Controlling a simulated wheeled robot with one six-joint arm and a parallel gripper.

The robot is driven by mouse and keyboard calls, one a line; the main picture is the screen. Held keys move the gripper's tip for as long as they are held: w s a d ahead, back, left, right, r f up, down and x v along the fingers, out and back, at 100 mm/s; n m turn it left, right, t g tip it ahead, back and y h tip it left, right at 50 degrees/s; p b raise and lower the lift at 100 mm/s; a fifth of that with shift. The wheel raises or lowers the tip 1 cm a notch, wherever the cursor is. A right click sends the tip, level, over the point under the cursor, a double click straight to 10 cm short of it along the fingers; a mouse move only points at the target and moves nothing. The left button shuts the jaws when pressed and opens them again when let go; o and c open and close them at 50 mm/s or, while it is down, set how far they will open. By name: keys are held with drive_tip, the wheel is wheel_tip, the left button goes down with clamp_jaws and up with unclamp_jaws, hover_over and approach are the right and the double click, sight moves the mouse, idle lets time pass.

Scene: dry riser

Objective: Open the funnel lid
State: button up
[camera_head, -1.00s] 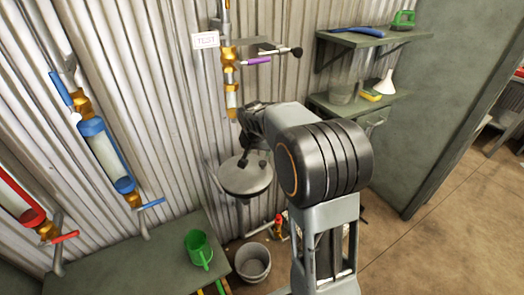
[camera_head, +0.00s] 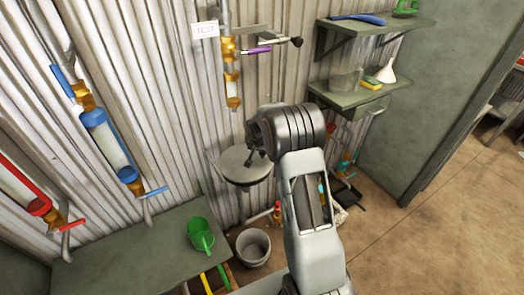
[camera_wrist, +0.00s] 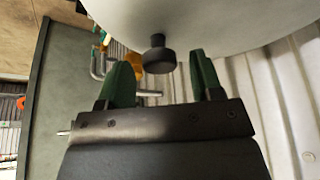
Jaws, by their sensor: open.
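The funnel lid (camera_head: 236,160) is a round grey disc on the wall-mounted funnel, in the middle of the head view. It lies closed and flat on top. In the wrist view the pale lid (camera_wrist: 215,22) fills the top edge, and its dark knob (camera_wrist: 158,55) stands out toward my gripper. My gripper (camera_wrist: 160,80) is open, with one green-padded finger on each side of the knob. The knob is a little beyond the fingertips or between them; the exact depth is hard to tell. In the head view my gripper (camera_head: 252,158) is at the lid, partly hidden by my wrist.
A grey bench (camera_head: 150,258) with a green jug (camera_head: 200,235) stands at lower left. A grey bucket (camera_head: 253,247) is on the floor below the funnel. A brass-fitted pipe (camera_head: 231,75) hangs above the lid. Shelves (camera_head: 350,95) are on the right.

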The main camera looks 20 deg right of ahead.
drive_tip(key=shift+w+f, duration=0.15)
drive_tip(key=shift+f, duration=0.15)
drive_tip(key=shift+d, duration=0.1)
clamp_jaws()
idle(0.4)
